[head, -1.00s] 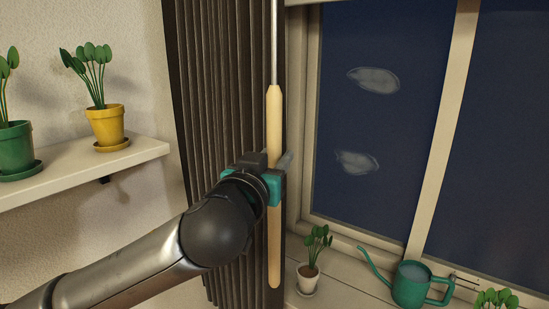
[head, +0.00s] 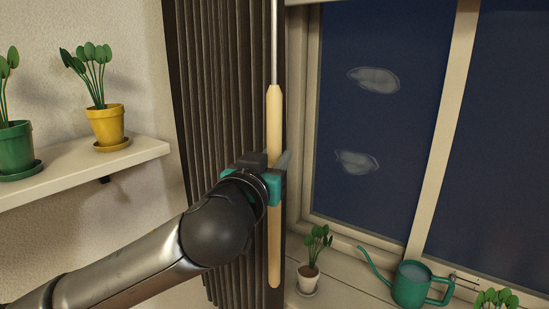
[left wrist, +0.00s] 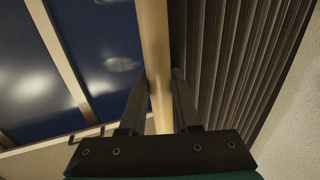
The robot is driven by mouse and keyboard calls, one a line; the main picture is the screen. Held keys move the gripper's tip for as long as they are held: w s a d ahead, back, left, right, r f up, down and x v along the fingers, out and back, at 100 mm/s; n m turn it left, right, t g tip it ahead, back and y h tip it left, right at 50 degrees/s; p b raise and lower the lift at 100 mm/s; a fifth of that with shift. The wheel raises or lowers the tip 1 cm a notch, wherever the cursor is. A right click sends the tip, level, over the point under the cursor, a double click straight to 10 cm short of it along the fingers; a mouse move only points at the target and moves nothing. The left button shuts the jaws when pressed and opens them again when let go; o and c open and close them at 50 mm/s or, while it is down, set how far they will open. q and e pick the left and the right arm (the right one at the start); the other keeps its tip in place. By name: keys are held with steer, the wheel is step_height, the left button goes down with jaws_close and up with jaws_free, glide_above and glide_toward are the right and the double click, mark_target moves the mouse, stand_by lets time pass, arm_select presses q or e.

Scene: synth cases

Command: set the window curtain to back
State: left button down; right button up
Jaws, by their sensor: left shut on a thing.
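The dark pleated curtain (head: 215,90) hangs gathered at the left side of the window (head: 390,110). A pale wooden wand (head: 274,115) on a metal rod hangs along the curtain's right edge. My left gripper (head: 279,172) is shut on the wand around its middle. In the left wrist view the wand (left wrist: 155,45) runs between the two fingers (left wrist: 164,90), with the curtain (left wrist: 235,60) to the right and the window (left wrist: 100,50) to the left. My right gripper is in neither view.
A white shelf (head: 150,153) on the left wall holds a green pot (head: 15,148) and a yellow pot (head: 106,125) with plants. On the sill stand a small white-potted plant (head: 308,277), a green watering can (head: 410,284) and another plant (head: 495,299).

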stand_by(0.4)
arm_select(q)
steer(key=w+a+p, duration=0.1)
steer(key=w+a, duration=0.7)
steer(key=a, duration=0.3)
steer(key=shift+a+p, duration=0.3)
steer(key=shift+p, duration=0.1)
steer(key=shift+w+r, duration=0.1)
steer(key=shift+w, duration=0.05)
steer(key=c, duration=0.7)
jaws_free()
steer(key=shift+w+a, duration=0.1)
steer(key=shift+o, duration=0.4)
steer(key=b+v, duration=0.3)
steer(key=v, duration=1.2)
steer(key=shift+s, duration=0.2)
